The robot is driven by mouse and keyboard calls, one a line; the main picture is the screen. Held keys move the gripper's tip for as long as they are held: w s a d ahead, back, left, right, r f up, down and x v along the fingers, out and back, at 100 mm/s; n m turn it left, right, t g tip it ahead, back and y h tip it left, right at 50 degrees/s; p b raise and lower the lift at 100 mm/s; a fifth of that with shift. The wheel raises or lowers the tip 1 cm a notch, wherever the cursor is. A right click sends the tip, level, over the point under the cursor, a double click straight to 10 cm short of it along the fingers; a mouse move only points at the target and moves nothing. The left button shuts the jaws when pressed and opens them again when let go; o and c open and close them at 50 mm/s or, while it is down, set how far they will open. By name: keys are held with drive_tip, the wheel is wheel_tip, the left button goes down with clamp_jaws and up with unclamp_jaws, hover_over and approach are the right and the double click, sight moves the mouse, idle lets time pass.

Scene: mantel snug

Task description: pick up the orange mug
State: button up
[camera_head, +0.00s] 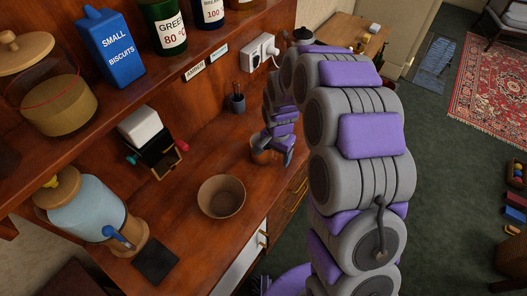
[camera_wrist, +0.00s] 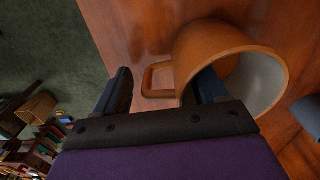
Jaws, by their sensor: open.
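The orange mug (camera_head: 260,155) stands on the wooden counter, partly hidden by my gripper (camera_head: 286,157). In the wrist view the mug (camera_wrist: 214,43) fills the upper right, with its pale inside showing and its square handle (camera_wrist: 157,78) pointing left. My gripper (camera_wrist: 166,75) is open around the handle side. One finger is left of the handle, apart from it. The other finger overlaps the mug's mouth at the near rim and seems to reach inside; whether it touches the wall I cannot tell.
A brown bowl (camera_head: 221,197) stands nearer on the counter (camera_head: 185,200). A pen pot (camera_head: 237,103) stands behind the mug. A glass dispenser (camera_head: 85,207) and a dark box with a white top (camera_head: 143,128) are to the left. A shelf with jars and tins (camera_head: 150,72) overhangs the back.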

drive_tip(key=shift+d, duration=0.1)
drive_tip(key=shift+c, duration=1.2)
drive_tip(key=shift+a, duration=0.55)
drive_tip(key=c, duration=0.6)
drive_tip(key=shift+d, duration=0.35)
clamp_jaws()
drive_tip(key=shift+a, duration=0.1)
